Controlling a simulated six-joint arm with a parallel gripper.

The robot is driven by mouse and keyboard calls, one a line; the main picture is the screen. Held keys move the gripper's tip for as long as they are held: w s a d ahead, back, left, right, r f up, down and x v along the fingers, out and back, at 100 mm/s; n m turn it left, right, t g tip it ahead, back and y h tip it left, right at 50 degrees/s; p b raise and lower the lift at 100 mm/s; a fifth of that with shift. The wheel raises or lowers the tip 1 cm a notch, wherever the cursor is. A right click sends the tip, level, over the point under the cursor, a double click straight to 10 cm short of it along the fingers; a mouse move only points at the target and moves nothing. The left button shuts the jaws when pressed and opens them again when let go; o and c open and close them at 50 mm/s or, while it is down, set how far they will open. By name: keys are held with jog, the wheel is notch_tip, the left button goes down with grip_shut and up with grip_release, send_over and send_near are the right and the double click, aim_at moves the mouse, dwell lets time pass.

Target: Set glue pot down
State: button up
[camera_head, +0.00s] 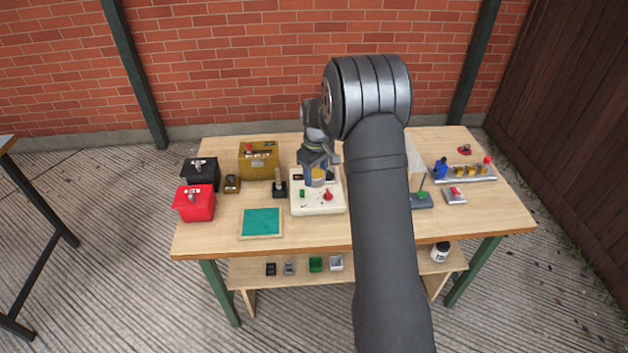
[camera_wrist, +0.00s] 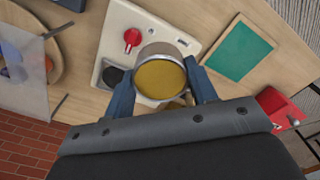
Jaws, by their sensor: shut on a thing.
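The glue pot (camera_wrist: 160,76) is a metal cup with yellow-brown contents, and it also shows in the head view (camera_head: 317,176). My gripper (camera_wrist: 161,88) is shut on it, with one blue-grey finger on each side; it also shows in the head view (camera_head: 318,163). The pot is over a white unit (camera_head: 318,207) with a red knob, also in the wrist view (camera_wrist: 113,45). I cannot tell whether the pot's base touches anything.
A green mat (camera_head: 261,222), a red box (camera_head: 193,205), a black box (camera_head: 201,173) and a brass-coloured box (camera_head: 259,162) stand left on the wooden table (camera_head: 350,236). A clear panel (camera_head: 415,165) and a rack (camera_head: 462,175) stand right. Bare tabletop lies in front.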

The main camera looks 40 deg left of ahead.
jog(key=w+d+r, duration=0.1)
jog(key=w+d, duration=0.1)
jog(key=w, duration=0.5)
jog(key=w+d+r, duration=0.1)
jog(key=w+d, duration=0.2)
jog(key=w, duration=0.5)
jog(key=shift+n, duration=0.3)
jog(key=s+a+f, duration=0.1)
jog(key=a+f, duration=0.1)
jog(key=a, duration=0.1)
jog(key=s+a+f, duration=0.1)
jog(key=a+f, duration=0.1)
jog(key=a, duration=0.2)
jog(key=s+a+f, duration=0.1)
jog(key=a+f, duration=0.2)
jog(key=shift+a, duration=0.4)
jog(key=shift+f, duration=2)
jog(key=shift+f, duration=0.2)
jog(key=o, duration=1.2)
jog(key=shift+c, duration=0.2)
notch_tip(320, 180, up, 12)
jog(key=shift+r, duration=0.2)
jog(key=shift+f, duration=0.1)
